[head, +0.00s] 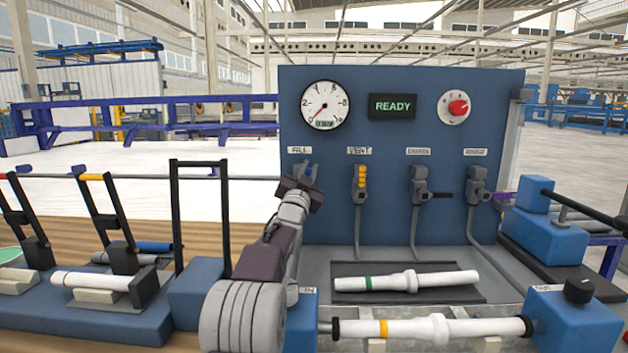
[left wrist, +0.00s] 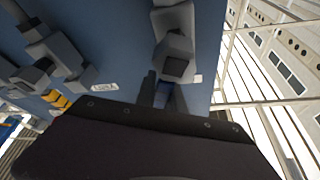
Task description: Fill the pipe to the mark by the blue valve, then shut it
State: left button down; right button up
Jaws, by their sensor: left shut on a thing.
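My left gripper (head: 308,178) is at the valve under the FILL label (head: 299,150) on the blue panel, shut on its blue handle (head: 309,171). The blue handle shows between the fingers in the left wrist view (left wrist: 165,95); the gripper hides most of the valve. The pipe with an orange band (head: 430,329) lies clamped at the front of the bench. The round gauge (head: 325,104) has its red needle at lower left, near the bottom of the scale. The display (head: 392,106) reads READY. My right gripper is not in view.
The yellow-handled VENT valve (head: 360,182) and two grey valves (head: 419,187) (head: 478,186) stand right of the fill valve. A red knob (head: 458,107) is at upper right. A green-banded pipe (head: 405,282) lies on a dark tray. Black-framed clamps (head: 110,215) stand at left.

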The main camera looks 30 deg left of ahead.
pick_arm(q)
jog(key=shift+s+a+r+n+g+y+b, duration=0.1)
jog(key=shift+s+a+n+g+y+b, duration=0.3)
jog(key=shift+n, duration=0.8)
jog(key=shift+s+a+r+n+y, duration=0.1)
jog(key=shift+a+n+y, duration=0.3)
jog(key=shift+n+y, duration=0.6)
jog(key=shift+s+a+n+g+y+b, duration=0.2)
jog(key=shift+a+n+y, duration=0.15)
jog(key=shift+n, duration=1.05)
jog(key=shift+a, duration=0.1)
jog(key=c, duration=1.4)
grip_release()
jog(key=shift+c, duration=0.2)
jog(key=shift+r, duration=0.1)
